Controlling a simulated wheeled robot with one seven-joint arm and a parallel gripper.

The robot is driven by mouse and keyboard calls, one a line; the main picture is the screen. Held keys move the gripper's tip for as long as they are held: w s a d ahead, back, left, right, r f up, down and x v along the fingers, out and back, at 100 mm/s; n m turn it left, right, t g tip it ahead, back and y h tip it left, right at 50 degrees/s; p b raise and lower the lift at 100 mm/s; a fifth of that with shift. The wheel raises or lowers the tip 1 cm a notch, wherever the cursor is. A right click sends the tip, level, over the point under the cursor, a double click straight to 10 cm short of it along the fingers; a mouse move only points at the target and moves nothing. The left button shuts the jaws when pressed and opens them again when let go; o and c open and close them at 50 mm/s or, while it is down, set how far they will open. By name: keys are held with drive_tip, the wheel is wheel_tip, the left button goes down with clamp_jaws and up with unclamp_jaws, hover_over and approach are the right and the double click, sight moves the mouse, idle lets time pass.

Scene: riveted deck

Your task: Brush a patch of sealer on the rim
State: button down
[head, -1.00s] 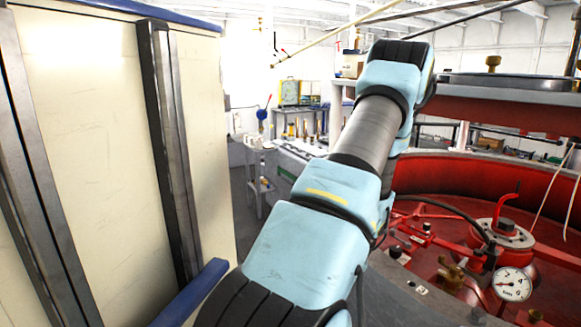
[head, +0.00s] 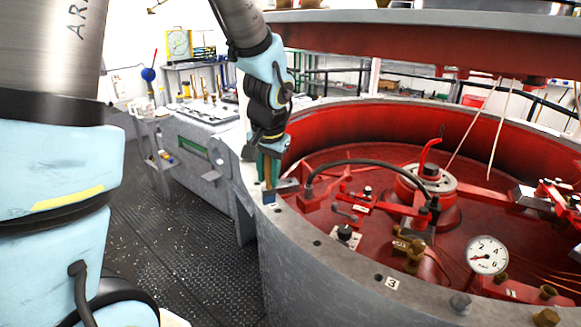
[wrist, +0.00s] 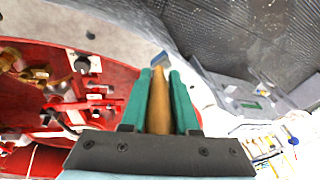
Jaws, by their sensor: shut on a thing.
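My gripper (head: 267,168) has green fingers, pointing down over the left part of the grey rim (head: 300,226) of a large red-lined vessel. It is shut on a brush (wrist: 159,105); its tan wooden handle runs between the two fingers in the wrist view. The dark blue-grey brush tip also shows below the fingers in the head view (head: 268,197). The tip is at or just above the rim; I cannot tell whether it touches. The rim also shows in the wrist view (wrist: 105,30). I cannot make out any sealer patch.
A lid (head: 400,45) hangs over the vessel. Inside are red fittings, a black hose (head: 365,163) and a pressure gauge (head: 487,255). Bolts and a "3" plate (head: 393,283) sit on the near rim. A grey workbench (head: 195,130) stands behind left; dark deck floor lies between.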

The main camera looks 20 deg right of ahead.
drive_tip(key=s+d+r+m+h, duration=0.2)
drive_tip(key=s+d+r, duration=0.2)
drive_tip(key=s, duration=0.1)
drive_tip(key=f+b, duration=0.4)
drive_tip(key=shift+w+d+f, duration=0.2)
drive_tip(key=shift+f, duration=0.2)
drive_tip(key=shift+w, duration=0.1)
